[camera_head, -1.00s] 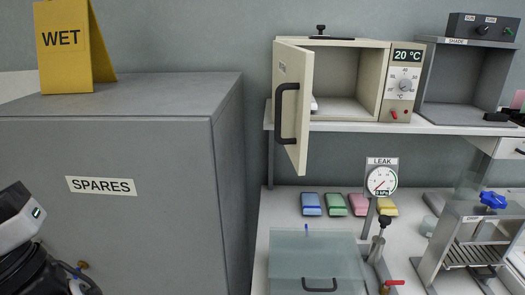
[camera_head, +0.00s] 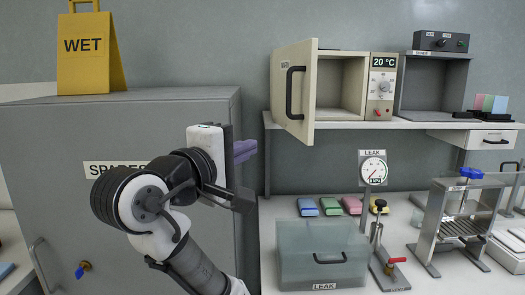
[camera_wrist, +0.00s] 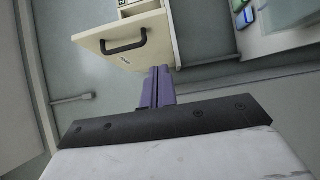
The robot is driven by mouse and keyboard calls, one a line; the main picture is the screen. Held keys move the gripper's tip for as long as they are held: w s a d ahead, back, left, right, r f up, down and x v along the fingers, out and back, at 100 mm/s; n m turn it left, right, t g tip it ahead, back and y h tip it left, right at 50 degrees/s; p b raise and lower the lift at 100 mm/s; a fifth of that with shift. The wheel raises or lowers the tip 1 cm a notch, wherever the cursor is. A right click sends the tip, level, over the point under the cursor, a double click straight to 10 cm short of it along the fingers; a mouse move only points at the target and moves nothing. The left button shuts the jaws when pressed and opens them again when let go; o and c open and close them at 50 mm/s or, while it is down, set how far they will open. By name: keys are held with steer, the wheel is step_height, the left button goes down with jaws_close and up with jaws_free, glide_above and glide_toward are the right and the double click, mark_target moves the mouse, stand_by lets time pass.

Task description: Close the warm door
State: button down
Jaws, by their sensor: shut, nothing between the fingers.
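The warm door (camera_head: 299,110) is the cream door of the small oven-like cabinet (camera_head: 341,85) on the shelf. It stands wide open, swung toward me on the cabinet's left side, with a dark bar handle (camera_head: 290,92) on its outer face. In the wrist view the door (camera_wrist: 150,32) and its handle (camera_wrist: 124,47) show beyond the fingers. My gripper (camera_head: 250,148) has purple fingers, shut and empty. It appears left of and below the door in the head view, with no contact visible. The fingers also show in the wrist view (camera_wrist: 159,72).
A grey spares cabinet (camera_head: 60,130) with a yellow wet sign (camera_head: 84,75) stands left, behind my arm. The shelf (camera_head: 340,124) holds the warm cabinet, its 20 °C control panel (camera_head: 381,95) and a grey shade box (camera_head: 432,95). A leak box (camera_head: 320,240) stands on the bench below.

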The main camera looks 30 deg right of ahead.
steer(key=d, duration=0.2)
steer(key=p, duration=0.1)
glide_toward(304, 133)
steer(key=w+d, duration=0.2)
steer(key=w, duration=0.2)
steer(key=shift+s+d+r+p, duration=0.1)
steer(key=shift+s+d+p, duration=0.15)
steer(key=shift+d, duration=0.3)
steer(key=shift+s+d+p, duration=0.15)
steer(key=shift+s+d, duration=0.1)
steer(key=shift+d, duration=0.25)
steer(key=shift+s+d, duration=0.2)
steer(key=shift+d, duration=0.4)
